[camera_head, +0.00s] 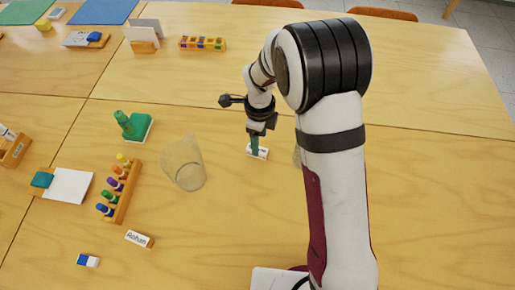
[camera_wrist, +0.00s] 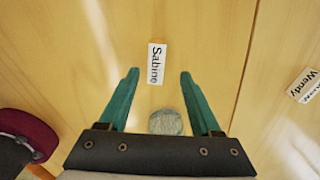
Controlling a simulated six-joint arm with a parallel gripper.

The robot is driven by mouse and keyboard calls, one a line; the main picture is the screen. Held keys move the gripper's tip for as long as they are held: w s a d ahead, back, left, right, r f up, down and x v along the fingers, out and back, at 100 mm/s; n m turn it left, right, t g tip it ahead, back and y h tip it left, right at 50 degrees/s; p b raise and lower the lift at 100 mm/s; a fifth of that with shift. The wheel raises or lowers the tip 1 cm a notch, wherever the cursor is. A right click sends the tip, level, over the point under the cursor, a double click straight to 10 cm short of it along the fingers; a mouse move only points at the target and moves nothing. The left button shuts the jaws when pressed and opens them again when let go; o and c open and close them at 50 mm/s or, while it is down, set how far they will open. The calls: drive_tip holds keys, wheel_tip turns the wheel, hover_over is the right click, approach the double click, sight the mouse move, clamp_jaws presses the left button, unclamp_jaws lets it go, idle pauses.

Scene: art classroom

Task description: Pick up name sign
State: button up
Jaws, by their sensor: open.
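A small white name sign reading "Sabine" (camera_wrist: 156,63) lies in the wrist view between and slightly beyond my green fingertips. My gripper (camera_wrist: 159,75) is open and points down at it, with a finger on each side and bare table between. In the head view my gripper (camera_head: 256,147) is right over the white sign (camera_head: 263,154), hiding part of it. Whether the fingers touch the table is unclear. Another name sign reading "Rohan" (camera_head: 139,239) stands at the lower left. A sign reading "Wendy" (camera_wrist: 302,86) shows at the right of the wrist view.
A translucent cup (camera_head: 184,165) stands left of my gripper. A greyish round thing (camera_wrist: 166,121) lies between the finger bases in the wrist view. A marker rack (camera_head: 120,190), green stamp-like thing (camera_head: 134,126) and eraser (camera_head: 88,260) are further left. The table's right side is clear.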

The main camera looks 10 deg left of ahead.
drive_tip(key=f, duration=0.4)
drive_tip(key=shift+s+a+f, duration=0.2)
drive_tip(key=shift+s+f, duration=0.05)
drive_tip(key=shift+f, duration=0.15)
clamp_jaws()
